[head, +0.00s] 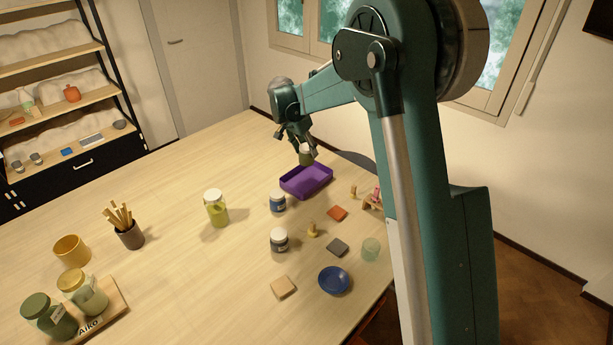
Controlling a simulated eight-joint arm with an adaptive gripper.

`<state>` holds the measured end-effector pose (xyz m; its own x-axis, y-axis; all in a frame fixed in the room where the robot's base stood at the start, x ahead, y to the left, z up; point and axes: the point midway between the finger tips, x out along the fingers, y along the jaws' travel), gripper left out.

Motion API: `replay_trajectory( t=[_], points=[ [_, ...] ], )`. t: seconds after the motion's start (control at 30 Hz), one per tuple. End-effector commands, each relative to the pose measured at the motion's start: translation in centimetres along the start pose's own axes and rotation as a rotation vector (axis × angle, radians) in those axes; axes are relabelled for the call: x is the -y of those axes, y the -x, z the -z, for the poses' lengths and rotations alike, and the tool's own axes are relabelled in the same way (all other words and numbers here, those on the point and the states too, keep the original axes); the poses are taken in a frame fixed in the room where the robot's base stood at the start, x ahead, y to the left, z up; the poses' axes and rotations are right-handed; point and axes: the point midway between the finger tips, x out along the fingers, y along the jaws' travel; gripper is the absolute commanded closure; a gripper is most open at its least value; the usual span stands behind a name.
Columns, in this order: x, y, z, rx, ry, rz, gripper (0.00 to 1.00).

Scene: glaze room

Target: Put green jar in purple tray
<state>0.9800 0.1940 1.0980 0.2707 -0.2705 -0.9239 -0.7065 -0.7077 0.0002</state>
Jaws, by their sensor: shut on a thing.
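My gripper (304,147) is shut on a small olive-green jar (306,158) with a pale lid. The held jar is upright or nearly so, at the far edge of the purple tray (307,182). I cannot tell whether it hangs above the tray or just behind it. The tray is shallow and rectangular, and the part of its inside that shows is empty. Other greenish jars stand on the table: a yellow-green one (217,210) left of the tray, and a large dark green one (47,318) at the front left.
A blue jar (277,204) stands close to the tray's front left. A brush pot (130,236) stands left. The table's far left is clear.

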Motion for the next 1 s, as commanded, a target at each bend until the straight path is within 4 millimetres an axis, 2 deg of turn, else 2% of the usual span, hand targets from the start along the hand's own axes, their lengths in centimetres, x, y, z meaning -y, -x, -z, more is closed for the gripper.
replay_trajectory(
  t=[0.27,0.63,1.0],
  points=[
    [0.1,-1.1,-0.5,0.0,0.0,0.0,0.8],
    [0.0,-5.3,-2.2,0.0,0.0,0.0,0.8],
    [0.0,-5.8,-2.4,0.0,0.0,0.0,0.8]
  ],
)
